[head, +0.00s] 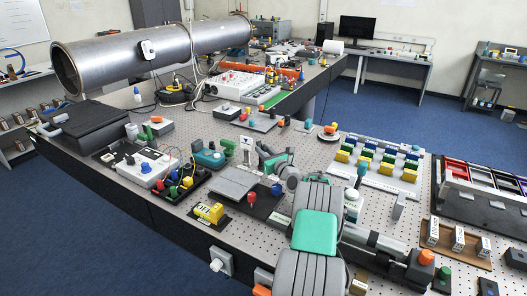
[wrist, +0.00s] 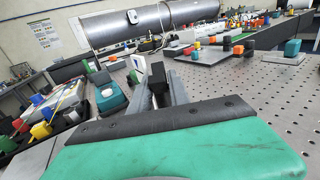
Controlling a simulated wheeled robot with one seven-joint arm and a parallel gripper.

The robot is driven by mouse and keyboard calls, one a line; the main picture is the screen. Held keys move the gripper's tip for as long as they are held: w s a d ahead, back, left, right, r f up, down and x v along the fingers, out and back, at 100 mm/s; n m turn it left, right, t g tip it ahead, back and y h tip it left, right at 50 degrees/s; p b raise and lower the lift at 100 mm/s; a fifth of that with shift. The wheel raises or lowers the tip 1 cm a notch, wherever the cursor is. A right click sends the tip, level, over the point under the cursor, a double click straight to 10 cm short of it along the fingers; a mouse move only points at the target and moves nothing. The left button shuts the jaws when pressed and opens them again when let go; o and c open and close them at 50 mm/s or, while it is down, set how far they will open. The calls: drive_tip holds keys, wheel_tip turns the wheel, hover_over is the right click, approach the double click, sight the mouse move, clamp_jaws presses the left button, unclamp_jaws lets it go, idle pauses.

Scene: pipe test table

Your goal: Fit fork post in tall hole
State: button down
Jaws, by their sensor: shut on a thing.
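My gripper (head: 272,160) reaches out over the perforated table in the head view, in front of the teal block. In the wrist view its two grey fingers (wrist: 168,85) are closed around a dark upright piece (wrist: 157,80), which appears to be the fork post. Only its dark upper part shows clearly; its lower end is hidden behind the green-and-black wrist housing. I cannot make out a fork shape. The tall hole cannot be picked out in either view.
A white upright piece (head: 247,144) stands close beyond the gripper, beside a teal block (head: 209,158). A grey plate (head: 232,184) and a yellow block (head: 210,212) are nearby. A board of coloured blocks (head: 378,165) lies right. Perforated table right of the gripper is bare in the wrist view (wrist: 265,85).

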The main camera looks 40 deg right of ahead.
drive_tip(key=shift+f, duration=0.4)
drive_tip(key=c, duration=1.1)
unclamp_jaws()
drive_tip(key=shift+c, duration=0.2)
wheel_tip(320, 180, up, 10)
drive_tip(key=p, duration=0.8)
drive_tip(key=shift+w+p, duration=0.1)
drive_tip(key=shift+p, duration=0.25)
drive_tip(key=s+a+f+n+y+b, duration=0.1)
drive_tip(key=s+a+y+b, duration=0.1)
drive_tip(key=a, duration=0.9)
drive_tip(key=s+a+f+n+y+b, duration=0.1)
drive_tip(key=s+a+y+b, duration=0.1)
drive_tip(key=a, duration=0.9)
drive_tip(key=s+a+f+n+y+b, duration=0.1)
drive_tip(key=s+a+n+y+b, duration=0.1)
drive_tip(key=a, duration=1)
drive_tip(key=shift+s+f+b, duration=0.3)
drive_tip(key=shift+s+b, duration=0.15)
drive_tip(key=shift+s, duration=0.1)
